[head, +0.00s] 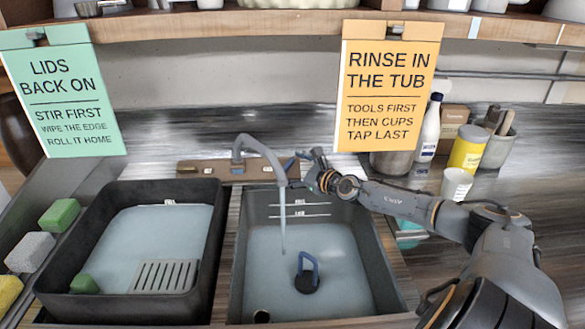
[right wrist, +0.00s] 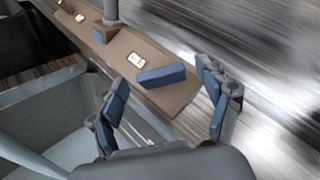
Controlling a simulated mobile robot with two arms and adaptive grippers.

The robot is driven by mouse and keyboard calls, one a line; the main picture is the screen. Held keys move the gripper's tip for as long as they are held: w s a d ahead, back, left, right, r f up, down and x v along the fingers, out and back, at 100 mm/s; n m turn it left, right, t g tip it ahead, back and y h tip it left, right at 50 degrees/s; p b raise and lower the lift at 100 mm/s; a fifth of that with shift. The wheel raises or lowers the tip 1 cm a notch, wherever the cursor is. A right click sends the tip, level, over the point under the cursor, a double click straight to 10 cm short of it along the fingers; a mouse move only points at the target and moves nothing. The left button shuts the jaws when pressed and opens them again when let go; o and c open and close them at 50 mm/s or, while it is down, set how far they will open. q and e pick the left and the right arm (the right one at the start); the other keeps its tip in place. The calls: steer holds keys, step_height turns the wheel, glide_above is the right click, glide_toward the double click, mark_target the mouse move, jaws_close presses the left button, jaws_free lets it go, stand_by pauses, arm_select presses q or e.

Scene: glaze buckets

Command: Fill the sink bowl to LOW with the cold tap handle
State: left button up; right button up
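The sink bowl (head: 377,262) holds water. Its surface lies just under the lower of two white lines on the back wall; the labels are too small to read surely. A stream runs from the grey tap (head: 262,150) into it. A dark stopper with a blue ring handle (head: 306,275) sits in the bowl. The blue cold tap handle (right wrist: 161,76) is on the brown tap base, partly hidden in the head view. My right gripper (head: 312,172) is beside it, fingers apart; in the right wrist view (right wrist: 165,105) the handle is beyond the fingertips, untouched. My left gripper is out of view.
A dark tub (head: 215,255) of water with a grey grate (head: 163,276) stands left of the bowl. Sponges lie at the far left. A white cup (head: 457,185), yellow jar (head: 467,150) and bottle (head: 429,130) stand right. Two signs hang from the shelf above.

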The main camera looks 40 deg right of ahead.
steer(key=shift+s, duration=0.1)
steer(key=shift+s+d, duration=0.1)
steer(key=shift+s, duration=0.4)
steer(key=s+r, duration=0.2)
steer(key=s, duration=0.8)
steer(key=shift+s, duration=0.3)
steer(key=shift+a, duration=0.2)
